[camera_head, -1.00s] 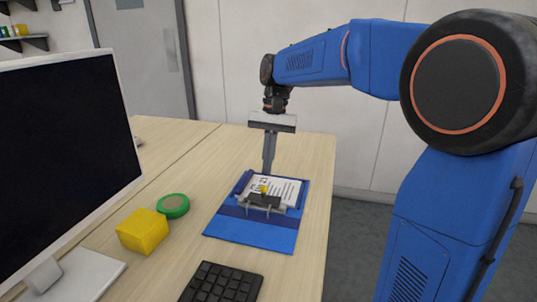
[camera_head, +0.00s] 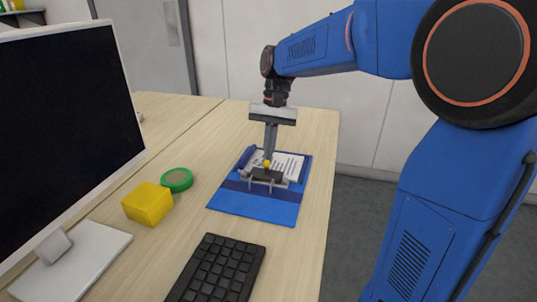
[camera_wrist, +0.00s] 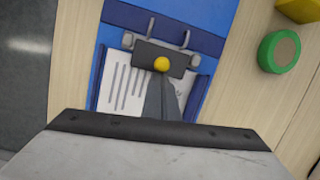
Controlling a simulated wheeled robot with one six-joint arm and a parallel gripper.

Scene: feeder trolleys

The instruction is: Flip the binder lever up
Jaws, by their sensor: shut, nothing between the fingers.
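The blue binder (camera_head: 257,203) lies open on the wooden desk, with white printed paper (camera_head: 289,166) in it. Its dark lever mechanism (camera_head: 267,175) has a small yellow knob (camera_head: 267,163) and metal rings. In the wrist view the knob (camera_wrist: 161,64) sits on the dark clamp plate (camera_wrist: 178,61) between two rings. My gripper (camera_head: 269,156) points down over the binder, its fingers shut and empty. In the wrist view the fingertips (camera_wrist: 162,80) are right by the knob; I cannot tell whether they touch it.
A yellow block (camera_head: 147,204) and a green tape roll (camera_head: 176,180) sit left of the binder. A black keyboard (camera_head: 217,268) lies in front, and a monitor (camera_head: 66,120) stands at the left. The desk behind the binder is clear.

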